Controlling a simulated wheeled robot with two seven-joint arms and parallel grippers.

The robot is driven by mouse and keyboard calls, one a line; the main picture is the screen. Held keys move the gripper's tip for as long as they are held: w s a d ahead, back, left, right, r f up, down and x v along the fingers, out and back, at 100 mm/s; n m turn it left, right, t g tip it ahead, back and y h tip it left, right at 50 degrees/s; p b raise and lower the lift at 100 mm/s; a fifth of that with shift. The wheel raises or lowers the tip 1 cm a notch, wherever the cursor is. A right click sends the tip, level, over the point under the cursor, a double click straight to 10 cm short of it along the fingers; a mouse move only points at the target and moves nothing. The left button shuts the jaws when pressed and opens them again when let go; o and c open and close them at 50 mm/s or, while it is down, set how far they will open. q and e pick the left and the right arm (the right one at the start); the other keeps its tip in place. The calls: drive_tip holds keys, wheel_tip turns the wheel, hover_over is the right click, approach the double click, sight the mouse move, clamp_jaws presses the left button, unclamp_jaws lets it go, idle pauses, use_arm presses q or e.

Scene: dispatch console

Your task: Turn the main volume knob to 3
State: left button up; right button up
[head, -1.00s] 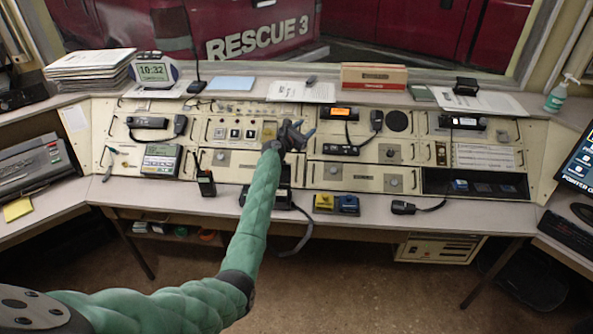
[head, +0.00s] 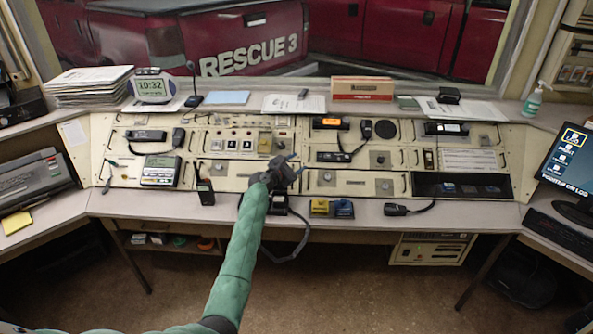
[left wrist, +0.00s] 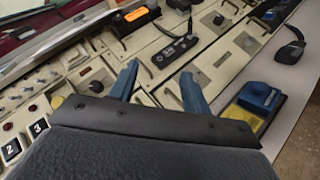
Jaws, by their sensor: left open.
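Several small knobs sit on the cream console (head: 350,187); labels are too small to read, so I cannot tell which is the main volume knob. One knob (head: 380,159) is on a grey plate right of centre. Others are a lower knob (head: 327,178), a lower right knob (head: 386,187) and a knob at left (head: 222,170). My left gripper (head: 296,166) is open and empty over the lower middle panels. Its blue fingers (left wrist: 158,75) show apart in the left wrist view, touching no knob visibly. My right gripper is out of view.
An orange-lit radio (head: 330,123) and a handset (head: 366,129) are beyond the gripper. Yellow and blue blocks (head: 331,208) and a handheld radio (head: 205,191) are at the front edge. A coiled cable hangs below the desk. A monitor (head: 565,170) is at right.

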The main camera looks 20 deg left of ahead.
use_arm(q)
drive_tip(key=shift+s+d+f+m, duration=0.45)
drive_tip(key=shift+s+f+m, duration=0.25)
drive_tip(key=shift+s, duration=0.1)
